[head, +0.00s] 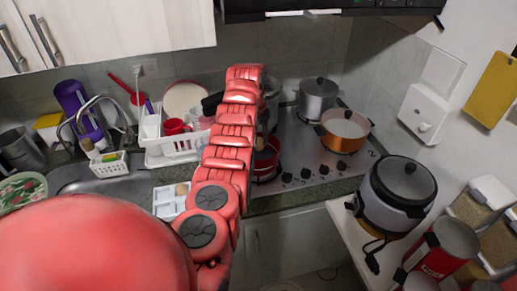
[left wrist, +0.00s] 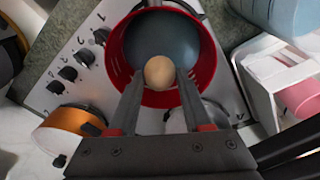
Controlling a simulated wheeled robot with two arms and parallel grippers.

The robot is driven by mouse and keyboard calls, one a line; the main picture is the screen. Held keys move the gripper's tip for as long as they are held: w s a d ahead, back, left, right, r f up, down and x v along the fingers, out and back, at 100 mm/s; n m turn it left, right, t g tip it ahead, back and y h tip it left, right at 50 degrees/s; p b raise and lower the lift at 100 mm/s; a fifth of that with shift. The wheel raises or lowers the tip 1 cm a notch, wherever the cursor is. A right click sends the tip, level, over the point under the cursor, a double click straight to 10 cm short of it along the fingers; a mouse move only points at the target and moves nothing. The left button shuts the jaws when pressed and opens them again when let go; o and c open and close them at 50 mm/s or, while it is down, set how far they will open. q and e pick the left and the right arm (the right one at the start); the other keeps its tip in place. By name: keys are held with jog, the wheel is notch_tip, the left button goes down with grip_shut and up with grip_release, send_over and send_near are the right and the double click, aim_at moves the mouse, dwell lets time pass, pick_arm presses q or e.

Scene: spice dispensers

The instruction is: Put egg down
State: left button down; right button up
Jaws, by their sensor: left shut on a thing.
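In the left wrist view, a pale brown egg (left wrist: 159,72) sits between the fingertips of my left gripper (left wrist: 160,80), which is shut on it. The egg is over the dark inside of a red pot (left wrist: 207,62); I cannot tell whether it touches the bottom. In the head view, the red pot (head: 266,162) on the stove is partly hidden behind my left arm. The gripper and held egg are hidden there. A white tray (head: 164,208) on the counter has another brown egg-like thing (head: 182,189) in it. My right gripper is not in view.
An orange pot (head: 343,139) and a grey lidded pot (head: 318,96) stand on the stove. A dish rack (head: 178,146) with cups is on the left by the sink.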

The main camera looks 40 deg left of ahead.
aim_at(258, 148)
pick_arm(q)
notch_tip(258, 148, down, 5)
jog(key=shift+s+r+p, duration=0.1)
jog(key=shift+p, duration=0.65)
jog(key=shift+f, duration=0.45)
jog(key=shift+f, duration=0.15)
jog(key=shift+c, duration=1.6)
grip_release()
